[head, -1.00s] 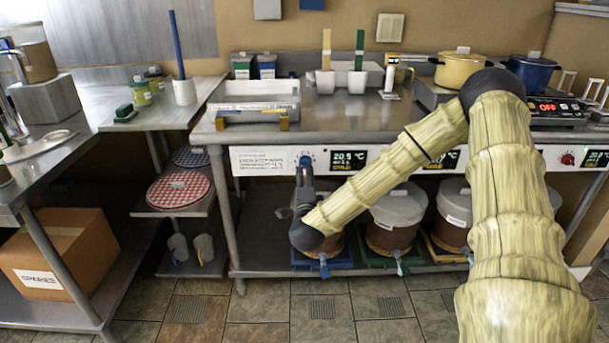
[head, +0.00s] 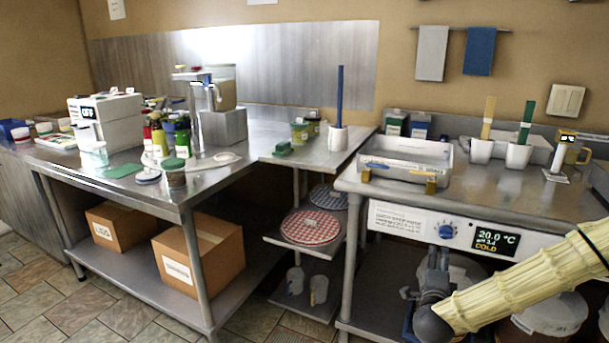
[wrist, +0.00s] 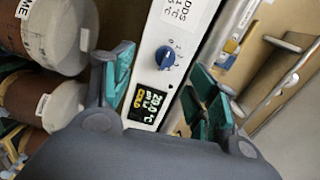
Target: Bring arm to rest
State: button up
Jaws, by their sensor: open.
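My gripper (head: 436,258) is at the lower right of the head view, at the end of my pale ribbed arm (head: 540,280). It is just below the blue knob (head: 446,232) on the white front panel (head: 400,222). In the wrist view my gripper (wrist: 160,78) is open, its teal-padded fingers apart and nothing held. The knob (wrist: 165,57) and the lit display (wrist: 150,98) show between and beyond the fingers. In the head view the display (head: 495,240) reads 20.0 °C and COLD.
Lidded brown buckets (head: 545,318) stand under the bench, partly behind my arm. A metal tray (head: 405,162) and white cups (head: 481,151) stand on top. A shelf with a red checked cloth disc (head: 310,227) is left of it. Tiled floor (head: 110,305) lies open at lower left.

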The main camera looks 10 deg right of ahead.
jog(key=s+a+f+n+y, duration=0.2)
jog(key=a+f+n+y, duration=0.25)
jog(key=a+f, duration=0.4)
jog(key=s+a+f+n+g+y, duration=0.2)
jog(key=s+a+f+n+g, duration=0.35)
jog(key=s+f, duration=0.5)
jog(key=s+a+f+n+g+y, duration=0.35)
jog(key=s+a+f+n, duration=0.35)
jog(key=s+f, duration=0.35)
jog(key=s+f+n+g+h, duration=0.1)
jog(key=s+f+n+g, duration=0.2)
jog(key=s, duration=0.7)
jog(key=s+f+n+g, duration=0.3)
jog(key=s+g, duration=0.1)
jog(key=s, duration=0.6)
notch_tip(320, 180, up, 16)
jog(key=p, duration=1.6)
jog(key=shift+w+d+t, duration=0.15)
jog(key=shift+t, duration=0.15)
